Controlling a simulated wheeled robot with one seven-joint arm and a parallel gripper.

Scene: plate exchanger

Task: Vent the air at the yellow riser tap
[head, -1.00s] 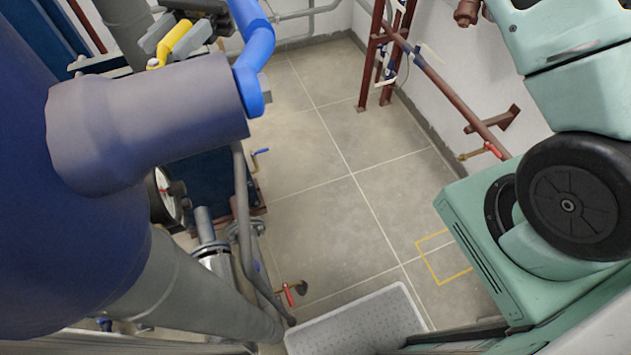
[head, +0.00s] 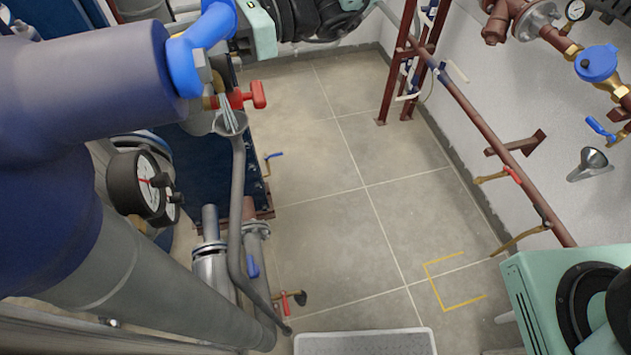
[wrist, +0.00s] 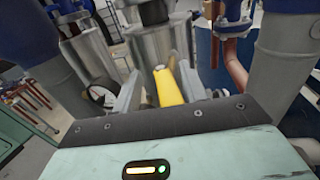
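The yellow lever (wrist: 168,88) of the tap shows in the wrist view, in front of a shiny metal cylinder (wrist: 160,45). My gripper (wrist: 160,88) has its two grey fingers apart, one on each side of the lever, with gaps between. I cannot tell how near the lever is in depth. In the head view I cannot make out the yellow lever or my fingers. A red-handled tap (head: 246,96) sits under the blue elbow (head: 205,45), above a grey funnel (head: 229,124). Pale streaks show between tap and funnel; I cannot tell if they are water.
A large dark blue vessel (head: 45,220) and a pressure gauge (head: 140,182) fill the left. A brown pipe (head: 480,130) with a small red-handled tap (head: 512,174) runs along the right wall.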

